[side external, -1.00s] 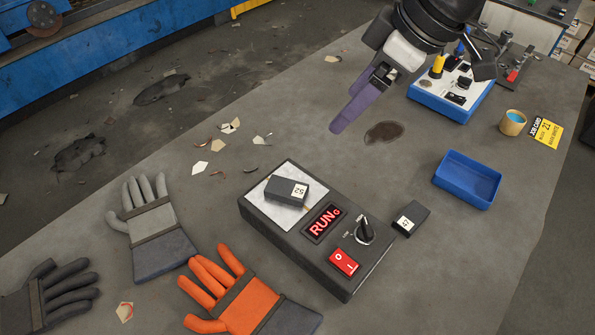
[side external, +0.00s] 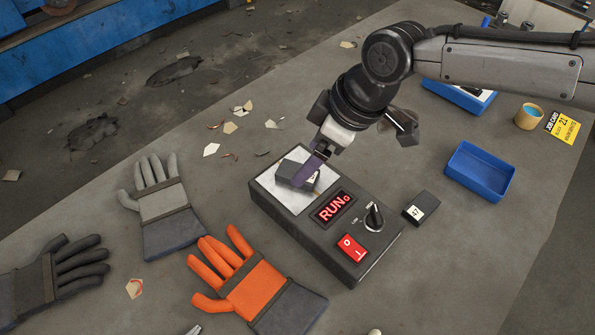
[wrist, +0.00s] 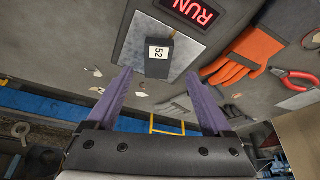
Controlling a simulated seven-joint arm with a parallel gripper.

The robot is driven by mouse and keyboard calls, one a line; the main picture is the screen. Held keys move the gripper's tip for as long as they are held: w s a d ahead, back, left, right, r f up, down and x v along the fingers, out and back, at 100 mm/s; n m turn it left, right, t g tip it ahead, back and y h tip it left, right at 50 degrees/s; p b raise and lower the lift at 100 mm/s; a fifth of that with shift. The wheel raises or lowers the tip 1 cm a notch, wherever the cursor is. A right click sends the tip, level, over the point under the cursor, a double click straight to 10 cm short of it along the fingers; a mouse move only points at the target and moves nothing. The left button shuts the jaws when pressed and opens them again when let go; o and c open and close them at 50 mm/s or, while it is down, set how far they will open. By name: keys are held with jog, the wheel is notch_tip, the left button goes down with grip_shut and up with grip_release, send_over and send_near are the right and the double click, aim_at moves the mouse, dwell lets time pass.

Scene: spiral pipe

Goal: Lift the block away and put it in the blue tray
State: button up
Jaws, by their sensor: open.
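A dark block (side external: 288,171) with a white label sits on the pale metal plate (side external: 292,202) of a black control box (side external: 296,229). In the wrist view the block (wrist: 153,69) carries the number 52. My gripper (side external: 309,173) has purple fingers, is open, and is at the block, partly hiding it in the side view. In the wrist view my gripper (wrist: 160,80) has its fingers well apart, with the block centred ahead between them; contact cannot be told. The blue tray (side external: 479,174) is empty on the table at right.
The box has a lit red RUN display (side external: 333,207), a black knob (side external: 374,217) and a red rocker switch (side external: 348,248). A second dark block marked 47 (side external: 420,208) lies between box and tray. Several gloves (side external: 262,287) lie at left. A yellow job card (side external: 561,127) lies behind the tray.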

aim_at(288, 168)
jog(key=x, duration=0.4)
jog(key=shift+w+f, duration=0.15)
jog(key=shift+f, duration=0.05)
grip_shut()
jog(key=shift+r, duration=0.15)
